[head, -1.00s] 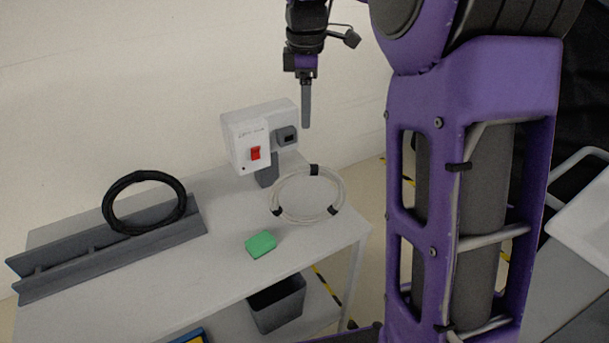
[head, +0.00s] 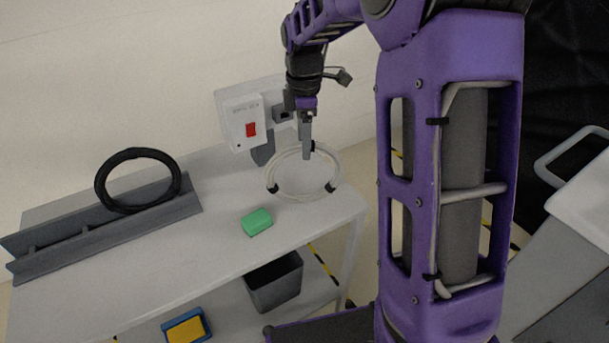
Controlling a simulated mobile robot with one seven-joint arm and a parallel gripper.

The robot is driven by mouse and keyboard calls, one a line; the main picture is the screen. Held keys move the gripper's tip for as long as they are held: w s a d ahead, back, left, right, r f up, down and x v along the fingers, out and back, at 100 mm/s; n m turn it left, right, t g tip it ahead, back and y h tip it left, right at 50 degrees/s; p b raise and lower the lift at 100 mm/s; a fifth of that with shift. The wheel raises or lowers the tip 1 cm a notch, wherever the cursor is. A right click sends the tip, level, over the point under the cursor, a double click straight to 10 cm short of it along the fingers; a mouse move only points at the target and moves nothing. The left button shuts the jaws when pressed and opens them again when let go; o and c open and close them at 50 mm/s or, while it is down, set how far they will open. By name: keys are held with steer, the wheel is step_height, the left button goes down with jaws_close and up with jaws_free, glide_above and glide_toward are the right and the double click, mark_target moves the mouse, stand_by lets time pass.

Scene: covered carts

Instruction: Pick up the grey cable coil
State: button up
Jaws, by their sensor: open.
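The grey cable coil (head: 293,193) is a pale ring with black ties. It lies on the white cart top (head: 215,239) near its right end. My gripper (head: 307,156) points down over the back part of the coil, and its fingers overlap the coil's far rim in the head view. I cannot tell whether the fingers touch the coil or hang above it. The fingers show nearly edge-on, open, with nothing seen held between them. Part of the coil's far rim is hidden behind the fingers.
A black cable coil (head: 102,189) leans in a grey rack (head: 85,236) on the left. A green block (head: 257,222) lies in front of the grey coil. A white box with a red switch (head: 243,124) stands behind it. A dark bin (head: 274,281) and a blue-yellow item (head: 187,328) sit below.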

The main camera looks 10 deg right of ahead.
step_height(320, 180, down, 5)
steer(key=shift+s+b, duration=0.15)
steer(key=shift+b, duration=0.15)
jaws_close()
stand_by(1.3)
